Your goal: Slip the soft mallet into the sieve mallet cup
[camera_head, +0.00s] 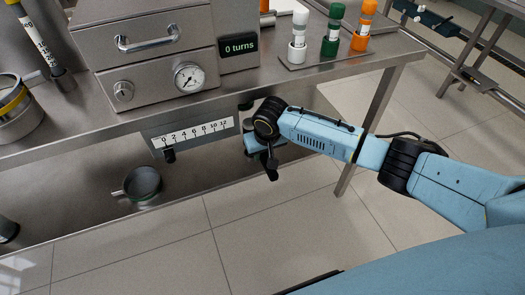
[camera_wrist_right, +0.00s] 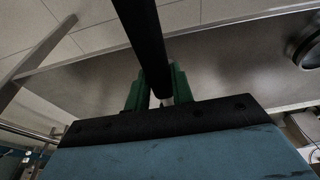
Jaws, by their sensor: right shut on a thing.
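My right gripper (camera_head: 266,152) hangs in front of the bench edge, below table-top height. In the right wrist view its green fingers (camera_wrist_right: 157,88) are shut on a dark rod-shaped thing, which I take for the soft mallet (camera_wrist_right: 143,35). In the head view the dark mallet (camera_head: 271,171) shows only in part below the hand. A round dark sieve (camera_head: 143,183) with a small side piece at its left sits on the lower shelf, left of and apart from the gripper. I cannot tell whether that side piece is the mallet cup. My left gripper is out of view.
A steel cabinet with a gauge (camera_head: 189,77) stands on the bench, with a numbered scale (camera_head: 195,134) below its edge. White, green (camera_head: 331,32) and orange containers stand at the back right. A labelled rod (camera_head: 38,42) stands at the left. Floor in front is clear.

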